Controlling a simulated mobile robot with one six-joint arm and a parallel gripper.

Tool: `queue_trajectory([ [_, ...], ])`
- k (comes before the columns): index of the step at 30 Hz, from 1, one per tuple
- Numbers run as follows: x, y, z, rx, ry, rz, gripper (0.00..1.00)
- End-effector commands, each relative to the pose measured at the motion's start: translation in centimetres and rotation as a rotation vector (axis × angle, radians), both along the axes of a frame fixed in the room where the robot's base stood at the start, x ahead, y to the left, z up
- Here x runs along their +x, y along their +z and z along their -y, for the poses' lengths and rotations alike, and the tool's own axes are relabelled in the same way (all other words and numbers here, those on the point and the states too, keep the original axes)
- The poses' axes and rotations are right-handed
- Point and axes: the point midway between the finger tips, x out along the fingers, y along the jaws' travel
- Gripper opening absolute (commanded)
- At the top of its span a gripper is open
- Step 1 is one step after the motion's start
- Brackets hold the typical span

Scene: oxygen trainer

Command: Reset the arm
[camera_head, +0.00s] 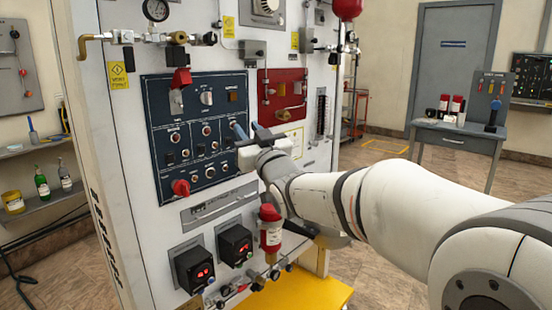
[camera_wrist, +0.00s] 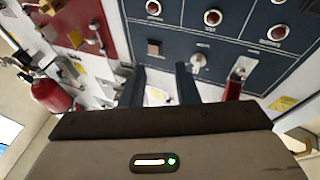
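My arm reaches in from the right in the head view, and my gripper (camera_head: 248,131) is in front of the trainer's white panel (camera_head: 130,215). Its two dark fingers are apart with nothing seen between them; the gap also shows in the wrist view (camera_wrist: 161,80). The fingers point at the dark blue control panel (camera_head: 160,130), near its right edge. In the wrist view a light knob (camera_wrist: 198,61) and a red-handled switch (camera_wrist: 234,88) lie just beyond the right finger. I cannot tell whether the fingertips touch the panel.
A red panel with levers (camera_head: 282,95) is right of the blue panel. Below are a red bottle (camera_head: 270,230), close to my forearm, and two black boxes with red displays (camera_head: 234,244). A grey table (camera_head: 455,140) stands back right. Open floor (camera_head: 375,285) lies below my arm.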

Motion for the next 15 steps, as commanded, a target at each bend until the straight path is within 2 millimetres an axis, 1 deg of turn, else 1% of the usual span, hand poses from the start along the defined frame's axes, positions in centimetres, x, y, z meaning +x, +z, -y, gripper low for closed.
queue_trajectory([
  [1, -0.1, 1.7, 1.9, -0.032, -0.05, -0.081, 0.28],
  [5, -0.9, 0.7, 6.4, -0.112, -0.166, -0.307, 0.28],
  [6, -1.5, 0.3, 7.8, -0.135, -0.197, -0.379, 0.28],
  [8, -2.6, -0.3, 9.9, -0.168, -0.242, -0.486, 0.28],
  [9, -3.6, -0.7, 11.2, -0.188, -0.27, -0.559, 0.28],
  [11, -5.3, -1.3, 13.1, -0.216, -0.308, -0.67, 0.28],
  [12, -6.6, -1.7, 14.4, -0.233, -0.332, -0.745, 0.28],
  [14, -8.9, -2.3, 16.1, -0.26, -0.363, -0.857, 0.28],
  [15, -10.5, -2.6, 17.1, -0.273, -0.381, -0.934, 0.28],
])
